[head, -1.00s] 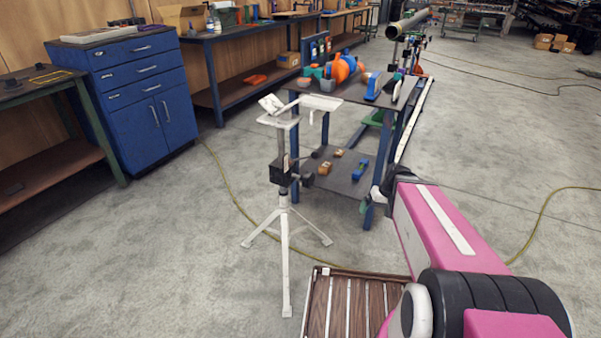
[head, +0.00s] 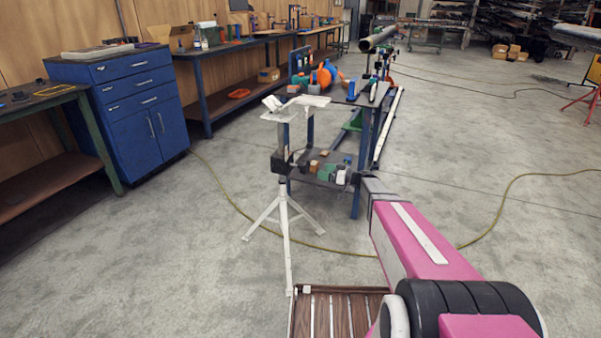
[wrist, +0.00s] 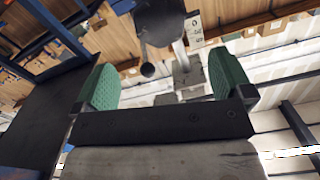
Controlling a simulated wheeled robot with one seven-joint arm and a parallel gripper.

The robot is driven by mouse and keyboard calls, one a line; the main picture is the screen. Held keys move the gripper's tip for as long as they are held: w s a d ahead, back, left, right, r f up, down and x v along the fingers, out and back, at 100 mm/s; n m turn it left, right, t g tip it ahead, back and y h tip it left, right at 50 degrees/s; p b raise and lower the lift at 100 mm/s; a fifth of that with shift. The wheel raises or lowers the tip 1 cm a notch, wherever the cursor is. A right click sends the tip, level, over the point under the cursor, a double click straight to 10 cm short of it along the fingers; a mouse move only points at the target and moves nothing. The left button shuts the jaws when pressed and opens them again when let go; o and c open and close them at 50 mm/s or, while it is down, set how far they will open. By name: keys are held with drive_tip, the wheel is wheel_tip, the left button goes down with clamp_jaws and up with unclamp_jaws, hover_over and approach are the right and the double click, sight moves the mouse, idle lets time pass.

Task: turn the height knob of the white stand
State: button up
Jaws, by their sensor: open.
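The white stand (head: 284,215) is upright on its tripod left of the metal table, with a black clamp block (head: 281,163) on its post. The dark height knob (head: 300,158) juts from the block's right side, small in the head view. In the wrist view a dark rounded part with a small ball-ended lever (wrist: 147,70) shows beyond and between my fingers; it seems to be the knob. My gripper (wrist: 165,68) is open, its green pads apart on either side, with nothing held.
The two-level metal table (head: 340,195) stands just behind and right of the stand, its lower shelf holding small items. A blue cabinet (head: 148,125) is at the left. A yellow hose (head: 225,195) crosses the floor. Open floor lies left and right.

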sight(308, 167)
drive_tip(key=x, duration=1)
drive_tip(key=shift+w+a, duration=0.1)
drive_tip(key=shift+a, duration=0.2)
drive_tip(key=c, duration=0.9)
